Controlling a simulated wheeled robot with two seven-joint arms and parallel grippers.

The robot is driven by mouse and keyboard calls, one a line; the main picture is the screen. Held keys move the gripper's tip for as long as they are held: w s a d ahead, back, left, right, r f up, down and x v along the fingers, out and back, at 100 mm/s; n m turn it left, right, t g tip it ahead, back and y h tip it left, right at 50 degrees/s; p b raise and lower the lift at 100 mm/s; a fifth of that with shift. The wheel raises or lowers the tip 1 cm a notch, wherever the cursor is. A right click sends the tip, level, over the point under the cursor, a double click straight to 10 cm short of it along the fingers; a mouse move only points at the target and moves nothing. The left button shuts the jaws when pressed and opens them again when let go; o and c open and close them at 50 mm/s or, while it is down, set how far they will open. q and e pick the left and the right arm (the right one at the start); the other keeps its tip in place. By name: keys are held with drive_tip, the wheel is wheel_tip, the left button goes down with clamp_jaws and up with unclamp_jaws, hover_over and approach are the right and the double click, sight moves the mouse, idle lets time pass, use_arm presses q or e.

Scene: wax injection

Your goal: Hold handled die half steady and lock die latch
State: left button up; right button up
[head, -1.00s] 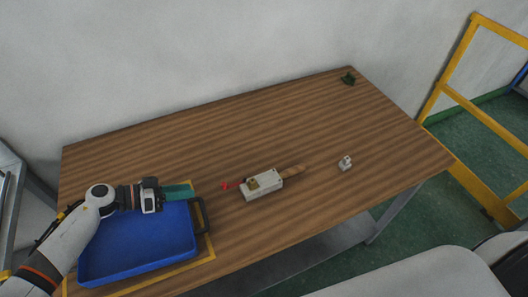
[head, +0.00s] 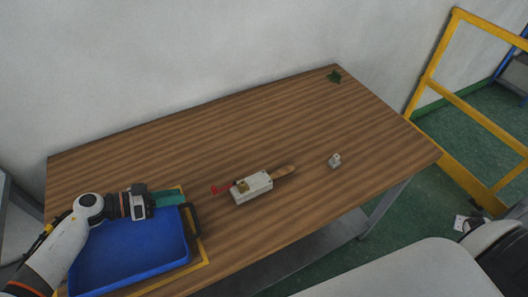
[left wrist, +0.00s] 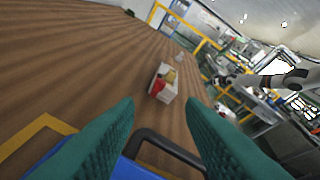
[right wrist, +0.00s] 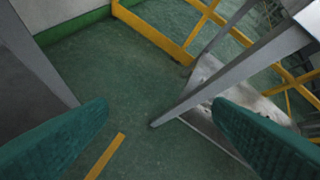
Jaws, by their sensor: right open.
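In the left wrist view the die (left wrist: 168,93) shows beyond the fingertips, red end facing me. My left gripper (head: 166,197) is over the blue tray's back edge, left of the die. Its teal fingers are apart and empty in the left wrist view (left wrist: 162,110). My right gripper (right wrist: 160,110) is open and empty, with floor and table legs beyond it.
The blue tray (head: 187,238) with a dark handle (head: 195,219) sits in a yellow outline at the table's left. A small pale block (head: 334,161) is right of the die. A dark green item (head: 334,76) lies at the far corner. The wooden tabletop (head: 200,140) behind the die is clear.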

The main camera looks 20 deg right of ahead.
drive_tip(key=w+d+r+t+h, duration=0.2)
drive_tip(key=w+d+r, duration=0.35)
drive_tip(key=r, duration=0.45)
drive_tip(key=w+d+r+t+h, duration=0.1)
drive_tip(key=w+d+r+t, duration=0.1)
drive_tip(key=w+d+r, duration=0.55)
drive_tip(key=w+a+r+n+t+y, duration=0.3)
drive_tip(key=w+a+r+n+t, duration=0.15)
drive_tip(key=w+a+n, duration=0.5)
drive_tip(key=w+a+r+n+t+y, duration=0.3)
drive_tip(key=w+a+n+t, duration=0.3)
drive_tip(key=w+a, duration=0.55)
drive_tip(key=w+a+n+g+y, duration=0.1)
drive_tip(key=w+a+n+y, duration=0.45)
drive_tip(key=a, duration=0.25)
drive_tip(key=w+a+n+y, duration=0.4)
drive_tip(key=a+n, duration=0.3)
drive_tip(key=a, duration=0.2)
use_arm(q)
drive_tip(key=shift+a, duration=0.1)
use_arm(e)
drive_tip(key=m+g+h, duration=0.4)
drive_tip(key=m+g, duration=1.2)
drive_tip(key=m, duration=1.9)
hover_over(264, 178)
drive_tip(key=f, duration=0.1)
wheel_tip(264, 178, down, 12)
drive_tip(key=shift+f, duration=0.1)
